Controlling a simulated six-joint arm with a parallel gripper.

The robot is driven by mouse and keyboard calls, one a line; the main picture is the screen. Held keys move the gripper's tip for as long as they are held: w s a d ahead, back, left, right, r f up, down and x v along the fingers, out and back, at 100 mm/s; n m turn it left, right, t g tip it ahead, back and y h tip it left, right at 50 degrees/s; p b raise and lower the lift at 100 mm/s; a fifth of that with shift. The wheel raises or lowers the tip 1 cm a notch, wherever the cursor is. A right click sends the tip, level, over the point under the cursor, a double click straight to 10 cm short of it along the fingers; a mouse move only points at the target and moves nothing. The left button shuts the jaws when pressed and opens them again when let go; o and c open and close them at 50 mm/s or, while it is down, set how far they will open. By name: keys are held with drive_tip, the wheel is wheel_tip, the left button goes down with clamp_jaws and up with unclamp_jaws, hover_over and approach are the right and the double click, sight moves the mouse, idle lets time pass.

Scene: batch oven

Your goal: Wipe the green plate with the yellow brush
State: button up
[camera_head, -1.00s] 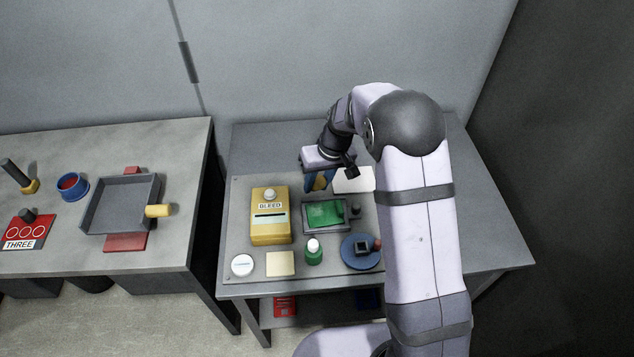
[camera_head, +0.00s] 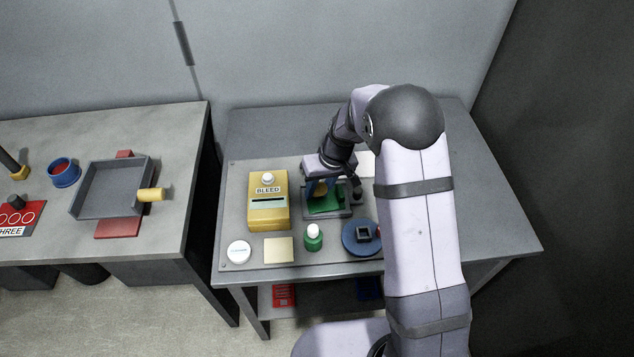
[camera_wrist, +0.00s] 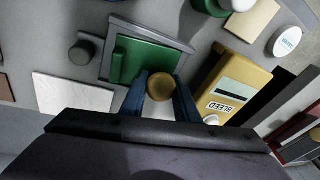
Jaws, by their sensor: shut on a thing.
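The green plate (camera_head: 326,204) lies in a grey frame (camera_head: 309,216) on the right-hand table. In the wrist view the green plate (camera_wrist: 146,55) is just beyond my fingertips. My gripper (camera_wrist: 159,92) has blue fingers shut on the yellow brush (camera_wrist: 160,86), which shows as a round yellow-brown end between them. In the head view my gripper (camera_head: 322,189) is over the back left part of the plate and partly hides it. I cannot tell whether the brush touches the plate.
A yellow BLEED box (camera_head: 268,204) stands close left of the plate. A green bottle (camera_head: 313,238) and a blue round dish (camera_head: 357,240) are in front. A dark knob (camera_wrist: 81,53) stands beside the frame. A white pad (camera_wrist: 72,92) lies behind it.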

drive_tip(key=shift+s+d, duration=0.1)
drive_tip(key=shift+s, duration=0.8)
drive_tip(key=shift+s+r, duration=0.15)
drive_tip(key=shift+s, duration=0.1)
drive_tip(key=w, duration=0.4)
drive_tip(key=shift+w+a+r+p, duration=0.1)
drive_tip(key=shift+r+p, duration=0.35)
drive_tip(key=shift+r, duration=0.15)
drive_tip(key=shift+w+a+r+p, duration=0.1)
drive_tip(key=shift+r+p, duration=0.3)
drive_tip(key=shift+r, duration=0.2)
drive_tip(key=shift+s+r+p, duration=0.15)
drive_tip(key=shift+r+p, duration=0.35)
drive_tip(key=shift+r, duration=0.15)
drive_tip(key=shift+w+a+p+v, duration=0.1)
drive_tip(key=shift+a+p+v, duration=0.1)
drive_tip(key=shift+p+v, duration=0.65)
drive_tip(key=shift+w+a+p+v, duration=0.2)
drive_tip(key=shift+p+v, duration=0.35)
drive_tip(key=shift+v, duration=0.65)
